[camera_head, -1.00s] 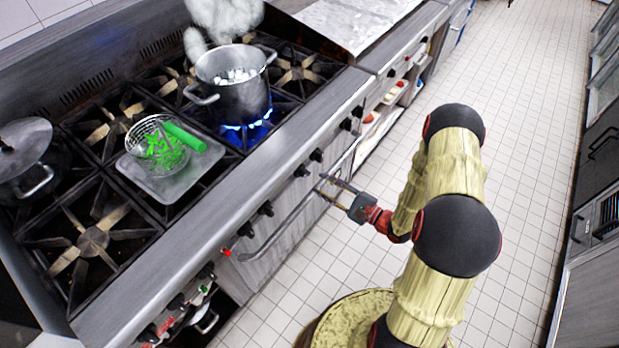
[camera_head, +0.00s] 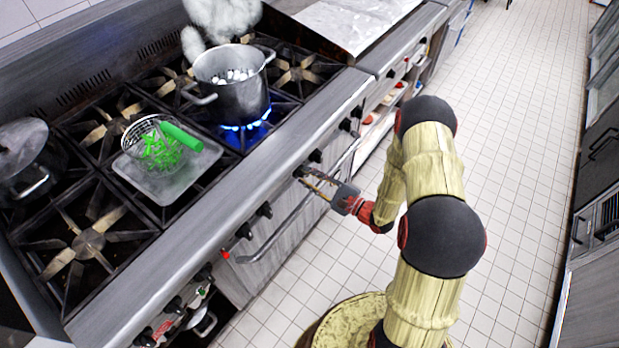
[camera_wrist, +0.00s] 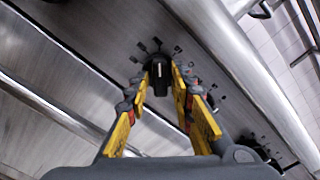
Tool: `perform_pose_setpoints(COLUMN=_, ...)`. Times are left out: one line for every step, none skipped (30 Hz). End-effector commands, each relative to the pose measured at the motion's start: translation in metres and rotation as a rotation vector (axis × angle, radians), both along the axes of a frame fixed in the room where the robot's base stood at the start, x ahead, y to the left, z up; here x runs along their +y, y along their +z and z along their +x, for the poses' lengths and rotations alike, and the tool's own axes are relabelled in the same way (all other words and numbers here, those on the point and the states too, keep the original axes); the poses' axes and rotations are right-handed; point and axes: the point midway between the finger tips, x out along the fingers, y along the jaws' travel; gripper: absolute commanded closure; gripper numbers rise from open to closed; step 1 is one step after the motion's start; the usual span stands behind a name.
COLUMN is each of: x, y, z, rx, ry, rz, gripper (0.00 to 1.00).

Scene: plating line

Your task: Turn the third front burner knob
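A row of black burner knobs runs along the stove's front panel. One knob (camera_head: 300,171) near the middle is at my gripper's fingertips. In the wrist view this black knob (camera_wrist: 159,74) has a pale pointer line and sits between the two yellow-sided fingers. My gripper (camera_head: 306,176) reaches the panel from the right. In the wrist view its fingers (camera_wrist: 160,80) stand on either side of the knob, apart, with narrow gaps seeming to show. Whether either finger touches it I cannot tell.
A steel handrail (camera_head: 276,232) runs below the knobs. A steaming pot (camera_head: 238,98) stands over a lit blue flame. A tray (camera_head: 165,188) holds a basket of green beans (camera_head: 160,152). Neighbouring knobs (camera_head: 265,209) and (camera_head: 316,155) are close by. The tiled floor at right is clear.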

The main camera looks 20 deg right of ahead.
Motion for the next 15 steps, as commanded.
perform_pose_setpoints(x=-0.0001, y=0.0, z=-0.0001, rx=0.0, ry=0.0, rz=0.0, gripper=0.81)
perform_pose_setpoints(x=0.0, y=-0.0001, z=-0.0001, rx=0.0, ry=0.0, rz=0.0, gripper=0.83)
perform_pose_setpoints(x=0.0, y=-0.0001, z=-0.0001, rx=0.0, ry=0.0, rz=0.0, gripper=0.85)
perform_pose_setpoints(x=0.0, y=-0.0001, z=-0.0001, rx=0.0, ry=0.0, rz=0.0, gripper=0.87)
perform_pose_setpoints(x=0.0, y=-0.0001, z=-0.0001, rx=0.0, ry=0.0, rz=0.0, gripper=0.88)
perform_pose_setpoints(x=0.0, y=-0.0001, z=-0.0001, rx=0.0, ry=0.0, rz=0.0, gripper=0.91)
perform_pose_setpoints(x=0.0001, y=-0.0001, z=-0.0002, rx=0.0, ry=0.0, rz=0.0, gripper=0.92)
perform_pose_setpoints(x=0.0, y=-0.0001, z=-0.0002, rx=0.0, ry=0.0, rz=0.0, gripper=0.94)
perform_pose_setpoints(x=0.0, y=-0.0001, z=-0.0002, rx=0.0, ry=0.0, rz=0.0, gripper=0.96)
perform_pose_setpoints(x=0.0001, y=-0.0002, z=-0.0003, rx=0.0, ry=0.0, rz=0.0, gripper=0.98)
perform_pose_setpoints(x=0.0001, y=-0.0002, z=-0.0003, rx=0.0, ry=0.0, rz=0.0, gripper=1.0)
perform_pose_setpoints(x=0.0001, y=-0.0003, z=-0.0003, rx=0.001, ry=0.001, rz=0.0, gripper=1.0)
perform_pose_setpoints(x=0.0001, y=-0.0003, z=-0.0003, rx=0.001, ry=0.001, rz=0.0, gripper=1.0)
perform_pose_setpoints(x=0.0002, y=-0.0004, z=-0.0004, rx=0.001, ry=0.001, rz=0.0, gripper=1.0)
perform_pose_setpoints(x=0.0002, y=-0.0004, z=-0.0004, rx=0.001, ry=0.001, rz=0.0, gripper=1.0)
